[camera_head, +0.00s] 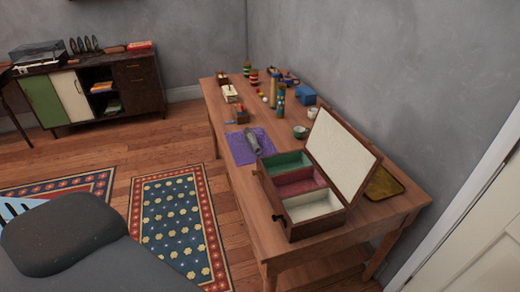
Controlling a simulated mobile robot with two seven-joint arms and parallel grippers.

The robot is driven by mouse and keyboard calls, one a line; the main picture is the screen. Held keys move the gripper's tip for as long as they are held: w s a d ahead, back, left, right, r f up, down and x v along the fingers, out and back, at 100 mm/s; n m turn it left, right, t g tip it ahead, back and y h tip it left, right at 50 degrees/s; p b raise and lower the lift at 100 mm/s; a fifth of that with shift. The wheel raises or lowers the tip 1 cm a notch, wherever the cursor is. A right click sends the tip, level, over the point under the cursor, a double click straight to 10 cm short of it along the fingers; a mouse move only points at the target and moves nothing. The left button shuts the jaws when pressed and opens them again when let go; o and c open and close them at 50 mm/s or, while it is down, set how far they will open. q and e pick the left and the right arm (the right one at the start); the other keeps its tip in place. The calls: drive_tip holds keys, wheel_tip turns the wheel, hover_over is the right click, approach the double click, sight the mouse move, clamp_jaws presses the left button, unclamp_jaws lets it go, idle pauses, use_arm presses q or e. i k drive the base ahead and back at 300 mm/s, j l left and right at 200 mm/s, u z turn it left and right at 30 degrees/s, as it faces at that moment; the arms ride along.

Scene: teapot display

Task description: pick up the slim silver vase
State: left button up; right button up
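A slim silver-grey vase (252,141) appears to lie on its side on a purple cloth (238,152). The cloth is on the wooden table (243,196) along the grey wall. The vase is just behind an open wooden box (288,225), in the head view. Nothing is seen holding it. Neither of my grippers shows in this view.
The box has green, red and pale compartments, and its raised lid (343,150) stands on the right. A patterned rug (175,215) lies left of the table.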

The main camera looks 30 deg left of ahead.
sight(250, 136)
drive_tip(key=k+j+z, duration=0.1)
drive_tip(key=j, duration=0.35)
drive_tip(key=j+z, duration=0.1)
drive_tip(key=j, duration=0.35)
drive_tip(key=k+j+z, duration=0.15)
drive_tip(key=j, duration=0.3)
drive_tip(key=k+j+z, duration=0.1)
drive_tip(key=j, duration=0.35)
drive_tip(key=k, duration=0.05)
